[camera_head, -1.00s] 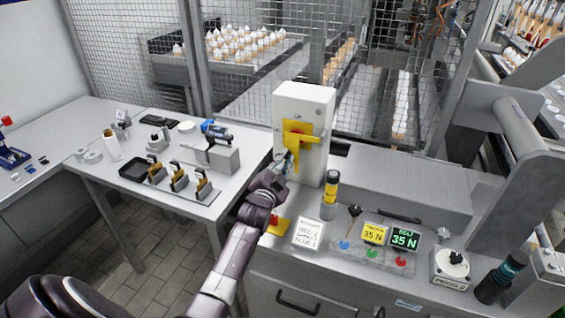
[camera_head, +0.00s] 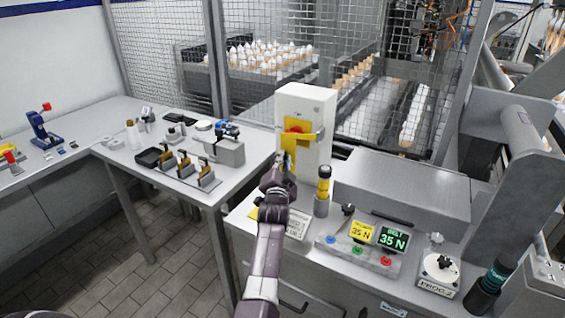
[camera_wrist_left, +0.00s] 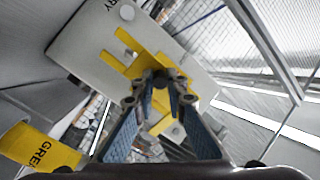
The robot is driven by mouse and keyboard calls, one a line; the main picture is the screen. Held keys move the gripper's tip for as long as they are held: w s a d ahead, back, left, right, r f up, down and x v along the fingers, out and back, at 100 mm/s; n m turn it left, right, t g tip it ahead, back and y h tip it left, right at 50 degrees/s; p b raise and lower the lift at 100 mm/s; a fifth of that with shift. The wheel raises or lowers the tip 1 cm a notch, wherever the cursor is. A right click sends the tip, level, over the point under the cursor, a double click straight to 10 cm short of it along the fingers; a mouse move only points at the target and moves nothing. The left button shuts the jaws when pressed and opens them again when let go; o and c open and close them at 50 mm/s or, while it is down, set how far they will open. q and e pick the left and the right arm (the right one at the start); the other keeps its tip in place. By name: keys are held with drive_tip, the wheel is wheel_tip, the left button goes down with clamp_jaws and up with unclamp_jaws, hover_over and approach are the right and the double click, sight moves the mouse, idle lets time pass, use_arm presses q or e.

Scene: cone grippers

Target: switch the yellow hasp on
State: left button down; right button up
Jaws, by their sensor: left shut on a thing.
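The yellow hasp (camera_head: 292,125) is on the front of an upright white box (camera_head: 318,105), with a red part at its middle. My left gripper (camera_head: 287,160) is at the lower part of the hasp, in front of the box. In the left wrist view its fingers (camera_wrist_left: 161,86) come together over a yellow arm of the hasp (camera_wrist_left: 130,72) and are shut on it. The fingers hide part of the hasp there. My right gripper is not in view.
A button panel with displays (camera_head: 361,232) is further right on the bench. A wire mesh fence (camera_head: 250,60) stands behind. The left table (camera_head: 120,125) holds tools and small parts.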

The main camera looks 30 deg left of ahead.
use_arm(q)
drive_tip(key=c, duration=2.3)
unclamp_jaws()
drive_tip(key=shift+c, duration=0.2)
drive_tip(key=o, duration=0.4)
wheel_tip(320, 180, up, 10)
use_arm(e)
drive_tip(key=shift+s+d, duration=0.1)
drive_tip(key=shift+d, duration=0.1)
